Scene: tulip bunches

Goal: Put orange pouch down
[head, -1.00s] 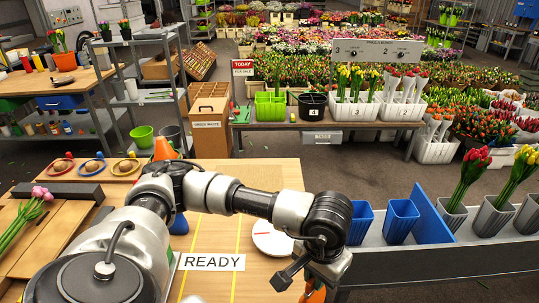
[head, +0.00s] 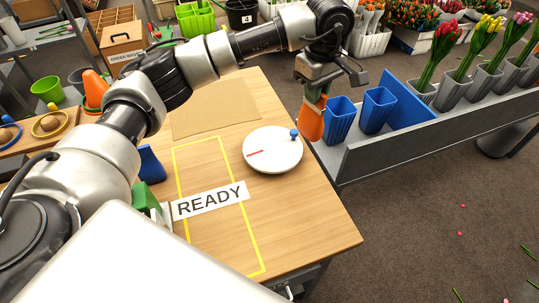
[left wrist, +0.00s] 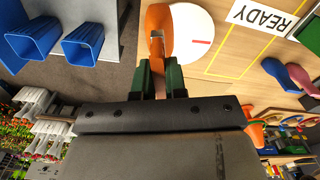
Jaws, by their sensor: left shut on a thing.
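My left gripper (head: 318,88) is shut on the orange pouch (head: 311,120), which hangs below the fingers just off the wooden table's right edge in the head view. In the left wrist view the pouch (left wrist: 158,28) sits between the green-padded fingers (left wrist: 161,75). It partly covers the white round plate (left wrist: 192,32) there. I cannot tell its exact height. The plate (head: 273,152) lies on the table (head: 320,222) with a red line and a small blue knob. My right gripper is out of view.
Blue bins (head: 377,110) stand in a grey trough (head: 400,142) on the right.

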